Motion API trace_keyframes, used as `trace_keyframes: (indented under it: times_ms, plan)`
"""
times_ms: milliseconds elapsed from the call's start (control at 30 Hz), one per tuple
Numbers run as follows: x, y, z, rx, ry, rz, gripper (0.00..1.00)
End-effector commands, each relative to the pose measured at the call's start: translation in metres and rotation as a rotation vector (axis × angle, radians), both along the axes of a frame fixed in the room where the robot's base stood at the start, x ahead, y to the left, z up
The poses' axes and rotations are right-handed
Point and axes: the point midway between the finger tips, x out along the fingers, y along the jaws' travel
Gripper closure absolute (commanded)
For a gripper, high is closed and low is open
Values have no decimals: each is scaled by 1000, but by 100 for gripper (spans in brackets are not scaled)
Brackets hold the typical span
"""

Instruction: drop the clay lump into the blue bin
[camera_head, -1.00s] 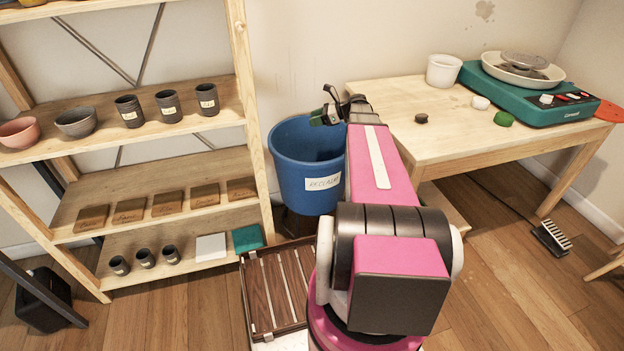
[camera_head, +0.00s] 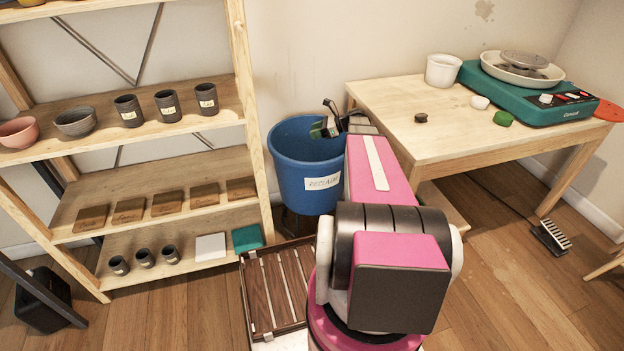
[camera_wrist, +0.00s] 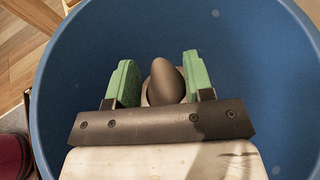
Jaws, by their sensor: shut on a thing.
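In the wrist view the bin's blue inside (camera_wrist: 255,75) surrounds my gripper (camera_wrist: 160,82). Its green-padded fingers are shut on a dark grey-brown, egg-shaped clay lump (camera_wrist: 166,82). The lump is hard to make out in the head view. The bin's bottom is hidden in the head view.
The wooden table (camera_head: 400,95) to the right bears a dark lump (camera_head: 421,118), a white lump (camera_head: 480,102), a green lump (camera_head: 503,118), a white pot (camera_head: 443,71) and a teal pottery wheel (camera_head: 520,95). A wooden shelf (camera_head: 165,126) with pottery stands close left of the bin.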

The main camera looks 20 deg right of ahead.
Motion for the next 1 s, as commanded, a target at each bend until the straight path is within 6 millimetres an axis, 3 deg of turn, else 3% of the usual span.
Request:
trace_keyframes:
  times_ms: [33,67,133,467,767,1000]
  plan:
    - [0,0,0,0,0,0,76]
    - [0,0,0,0,0,0,43]
    - [0,0,0,0,0,0,23]
    - [0,0,2,0,-1,0,23]
    - [-1,0,41,-1,-3,-1,23]
    - [-18,43,68,-1,-2,2,23]
